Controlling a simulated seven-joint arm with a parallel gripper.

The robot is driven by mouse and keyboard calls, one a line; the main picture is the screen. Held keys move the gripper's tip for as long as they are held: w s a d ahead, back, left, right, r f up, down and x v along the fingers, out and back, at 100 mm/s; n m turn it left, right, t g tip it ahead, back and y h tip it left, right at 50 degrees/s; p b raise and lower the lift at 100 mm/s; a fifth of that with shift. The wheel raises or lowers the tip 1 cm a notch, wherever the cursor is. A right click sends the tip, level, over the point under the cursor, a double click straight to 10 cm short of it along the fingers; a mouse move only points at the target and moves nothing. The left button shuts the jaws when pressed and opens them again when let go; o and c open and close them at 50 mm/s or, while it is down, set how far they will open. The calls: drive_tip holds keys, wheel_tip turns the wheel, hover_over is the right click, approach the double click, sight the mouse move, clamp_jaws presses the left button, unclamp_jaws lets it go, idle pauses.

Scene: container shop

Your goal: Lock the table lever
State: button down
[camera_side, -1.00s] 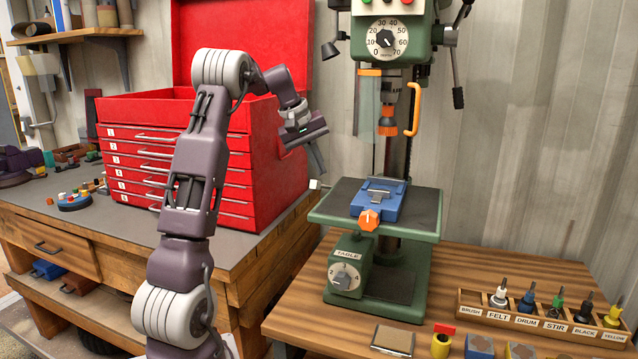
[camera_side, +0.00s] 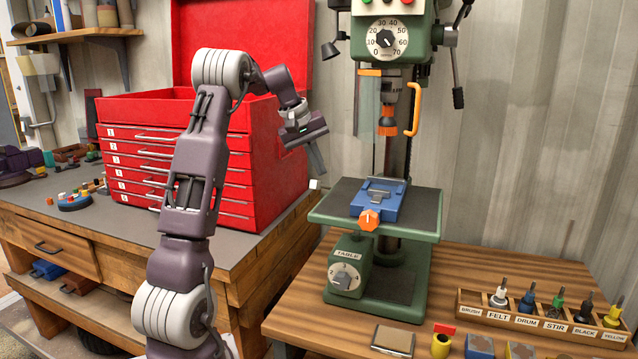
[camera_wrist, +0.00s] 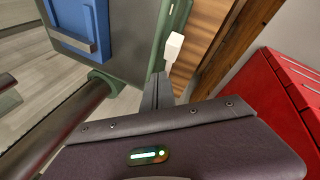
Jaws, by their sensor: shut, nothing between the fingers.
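The green drill press table (camera_side: 425,208) carries a dark top. A small white block (camera_side: 314,184), which looks like the end of the table lever, sits just off the table's left edge. It also shows in the wrist view (camera_wrist: 174,47) beside the table's green edge, just beyond my fingertips. The rest of the lever is hard to make out. My gripper (camera_side: 321,173) is shut and empty, pointing down just above the white block. In the wrist view its fingers (camera_wrist: 158,88) are together. I cannot tell whether they touch the block.
A blue vise (camera_side: 392,203) with an orange knob (camera_side: 368,220) sits on the table. A TABLE dial box (camera_side: 349,262) is below it. The red tool chest (camera_side: 272,160) stands close on the left. A labelled rack (camera_side: 540,325) holds several bits at the right.

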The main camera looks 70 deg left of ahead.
drive_tip(key=shift+f, duration=0.15)
drive_tip(key=shift+s+d+f, duration=0.15)
drive_tip(key=shift+f, duration=0.1)
